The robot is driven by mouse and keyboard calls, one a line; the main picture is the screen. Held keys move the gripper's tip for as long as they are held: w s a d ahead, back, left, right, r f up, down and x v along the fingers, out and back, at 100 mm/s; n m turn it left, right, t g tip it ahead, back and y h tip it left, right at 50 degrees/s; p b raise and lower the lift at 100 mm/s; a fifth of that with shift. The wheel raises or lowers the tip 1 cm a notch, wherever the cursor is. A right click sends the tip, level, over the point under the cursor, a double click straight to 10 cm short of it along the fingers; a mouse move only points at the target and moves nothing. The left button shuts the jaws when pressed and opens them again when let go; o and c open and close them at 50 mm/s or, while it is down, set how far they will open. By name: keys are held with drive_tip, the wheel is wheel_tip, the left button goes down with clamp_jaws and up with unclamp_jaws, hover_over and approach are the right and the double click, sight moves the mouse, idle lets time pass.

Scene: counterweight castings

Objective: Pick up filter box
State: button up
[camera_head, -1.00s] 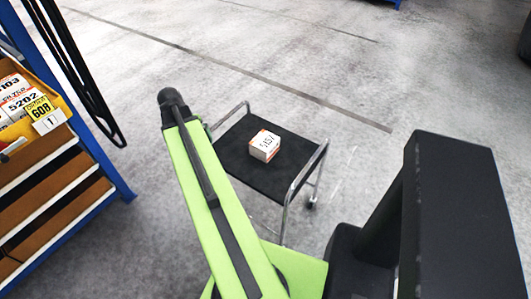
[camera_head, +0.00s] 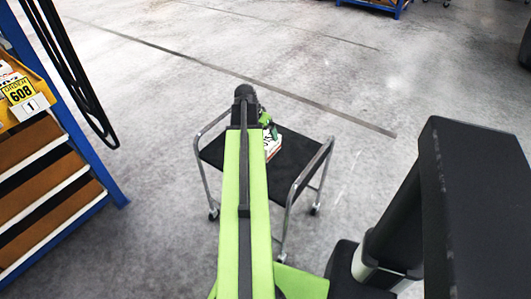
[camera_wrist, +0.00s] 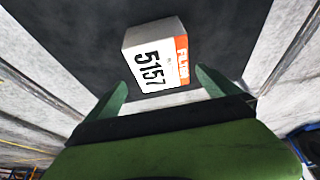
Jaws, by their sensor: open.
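The filter box (camera_wrist: 158,60) is a small white carton with an orange panel and the number 5157. It lies on the black top of a small metal-framed cart (camera_head: 300,150). In the head view the box (camera_head: 272,147) is partly hidden behind my arm. My gripper (camera_wrist: 160,85) is open in the wrist view, with green fingertips at the lower left and lower right of the box. The box stands just beyond the fingertips, roughly centred between them. No grip on it shows. In the head view most of my gripper is hidden by the arm.
A blue-framed shelf rack (camera_head: 60,170) with brown shelves and a yellow bin (camera_head: 22,92) stands at the left. Black hoses (camera_head: 72,75) hang beside it. Another blue rack (camera_head: 380,6) is at the far back. Grey floor around the cart is open.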

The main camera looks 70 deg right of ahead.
sight(265, 138)
drive_tip(key=b+x, duration=0.2)
drive_tip(key=x, duration=0.2)
drive_tip(key=shift+d+f+b, duration=0.1)
drive_tip(key=shift+f+b, duration=0.25)
drive_tip(key=shift+r, duration=0.15)
drive_tip(key=b+x, duration=0.4)
drive_tip(key=x, duration=0.1)
drive_tip(key=shift+b, duration=0.3)
drive_tip(key=shift+f+b, duration=0.3)
drive_tip(key=shift+f, duration=0.05)
drive_tip(key=c, duration=1.4)
